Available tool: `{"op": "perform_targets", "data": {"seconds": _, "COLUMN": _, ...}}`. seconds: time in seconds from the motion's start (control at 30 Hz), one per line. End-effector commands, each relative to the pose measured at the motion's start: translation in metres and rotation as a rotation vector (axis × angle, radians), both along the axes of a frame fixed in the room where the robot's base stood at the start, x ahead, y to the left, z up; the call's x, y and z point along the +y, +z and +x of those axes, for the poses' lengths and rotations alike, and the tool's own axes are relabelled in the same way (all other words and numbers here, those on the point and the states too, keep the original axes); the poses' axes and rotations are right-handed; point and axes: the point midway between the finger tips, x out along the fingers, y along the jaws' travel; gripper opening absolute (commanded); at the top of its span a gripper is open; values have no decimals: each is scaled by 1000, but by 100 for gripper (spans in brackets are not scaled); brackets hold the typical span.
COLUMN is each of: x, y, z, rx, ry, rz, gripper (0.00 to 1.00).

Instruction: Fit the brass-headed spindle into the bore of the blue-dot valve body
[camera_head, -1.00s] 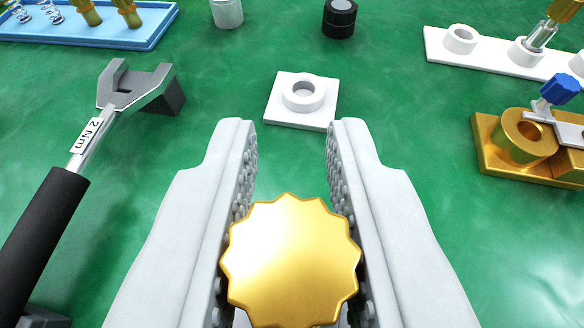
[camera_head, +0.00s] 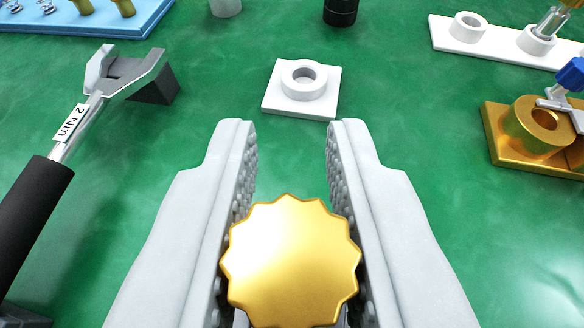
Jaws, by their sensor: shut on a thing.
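My gripper (camera_head: 290,225) is shut on the brass-headed spindle, held by its lobed gold head (camera_head: 290,262) low in the picture. The head hides the spindle's shaft and lower end. At the right edge stands a gold body with a round upright bore (camera_head: 544,120), on a gold base. A grey clamp arm with a blue knob (camera_head: 571,74) reaches over it. I see no blue dot on this body, so I cannot tell whether it is the blue-dot valve body. The spindle is well apart from it, to its left and nearer the camera.
A white square block with a ring (camera_head: 300,90) stands ahead on the green surface. A black-handled 2 Nm wrench (camera_head: 33,200) lies at left on a dark rest. A blue tray (camera_head: 110,28), a black cylinder (camera_head: 340,12) and a white rack (camera_head: 497,45) are at the back.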

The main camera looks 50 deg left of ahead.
Motion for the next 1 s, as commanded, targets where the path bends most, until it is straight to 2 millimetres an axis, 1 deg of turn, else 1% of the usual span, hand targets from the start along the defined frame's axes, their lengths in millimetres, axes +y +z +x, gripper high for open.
{"op": "perform_targets", "data": {"seconds": 0.53, "x": 0, "y": -9, "z": 0, "rx": 0, "ry": 0, "rz": 0, "gripper": 0}}
{"op": "perform_targets", "data": {"seconds": 1.0, "x": 0, "y": -10, "z": 0, "rx": 1, "ry": 0, "rz": 1, "gripper": 0}}
